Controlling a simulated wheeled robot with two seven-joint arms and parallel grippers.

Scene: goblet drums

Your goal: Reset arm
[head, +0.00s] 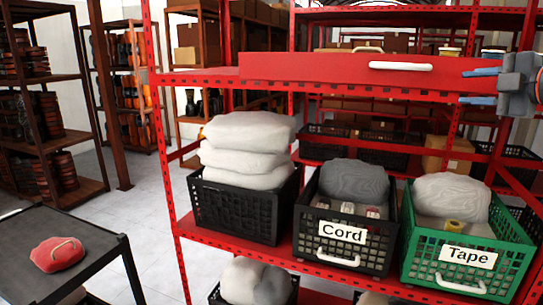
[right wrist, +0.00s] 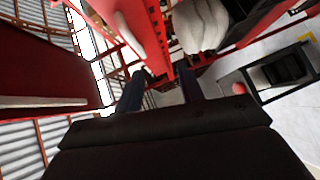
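My right gripper (head: 466,86) is at the right edge of the head view, by the upper front of the red shelf rack. Its two blue-grey fingers point left and stand apart with nothing between them. In the right wrist view the two dark fingers (right wrist: 160,86) are also spread and empty, with a red rack beam behind them. A white handle (head: 400,66) on a red panel (head: 300,70) is to the left of the gripper, apart from it. My left gripper is in neither view.
On the rack's middle shelf stand a black crate (head: 240,207) with stacked white sacks, a black crate labelled Cord (head: 341,232) and a green crate labelled Tape (head: 468,255). A dark cart (head: 95,237) with a red item (head: 57,254) is at lower left. Floor shows between cart and rack.

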